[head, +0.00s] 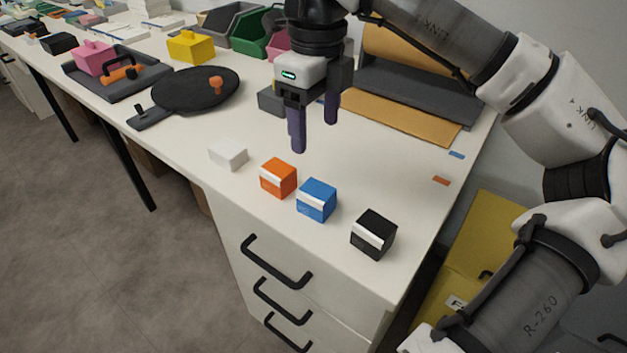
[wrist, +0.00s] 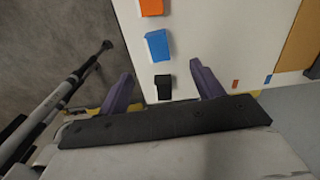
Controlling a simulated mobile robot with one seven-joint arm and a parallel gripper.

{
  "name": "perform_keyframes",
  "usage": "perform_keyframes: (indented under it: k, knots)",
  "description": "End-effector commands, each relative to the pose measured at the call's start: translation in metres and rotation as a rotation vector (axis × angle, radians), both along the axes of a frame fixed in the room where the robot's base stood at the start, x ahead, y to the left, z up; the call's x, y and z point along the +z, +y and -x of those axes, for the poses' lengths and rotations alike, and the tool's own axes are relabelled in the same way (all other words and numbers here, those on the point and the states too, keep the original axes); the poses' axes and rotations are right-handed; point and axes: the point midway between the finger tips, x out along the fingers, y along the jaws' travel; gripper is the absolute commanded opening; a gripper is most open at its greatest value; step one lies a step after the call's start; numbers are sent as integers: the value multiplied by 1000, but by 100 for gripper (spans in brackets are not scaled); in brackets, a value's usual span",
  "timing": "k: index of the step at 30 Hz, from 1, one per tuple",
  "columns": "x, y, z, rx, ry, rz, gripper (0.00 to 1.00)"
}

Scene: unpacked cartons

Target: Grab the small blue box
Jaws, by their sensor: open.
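The small blue box (head: 317,200) has a white band and sits on the white table top near its front edge, between an orange box (head: 278,178) and a black box (head: 373,234). My gripper (head: 315,128) is open and empty, above the table and behind the row of boxes in the head view. In the wrist view my gripper (wrist: 160,85) has its two purple fingers spread. There the blue box (wrist: 157,45) lies beyond the fingertips, with the black box (wrist: 163,87) nearer and between the fingers in the picture, and the orange box (wrist: 151,7) farther off.
A white box (head: 228,154) sits left of the orange one. A grey box (head: 271,100) stands behind my gripper. A round black pan-like thing (head: 195,90) and a dark tray (head: 115,75) lie to the left. Drawers (head: 290,285) are below the front edge. The table right of the boxes is mostly clear.

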Motion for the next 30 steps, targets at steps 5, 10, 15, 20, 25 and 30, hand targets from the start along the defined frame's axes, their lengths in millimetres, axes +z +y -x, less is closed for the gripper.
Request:
perform_keyframes:
  k: [5,10,15,20,25,30]
  knots:
    - [-19,-4,0,-8,4,11,66]
    - [-54,-3,1,-6,3,9,66]
    - [-78,-3,1,-6,3,8,66]
    - [-87,-2,1,-6,1,8,66]
    - [-102,0,5,-5,3,6,66]
    - [-128,1,7,-6,2,6,66]
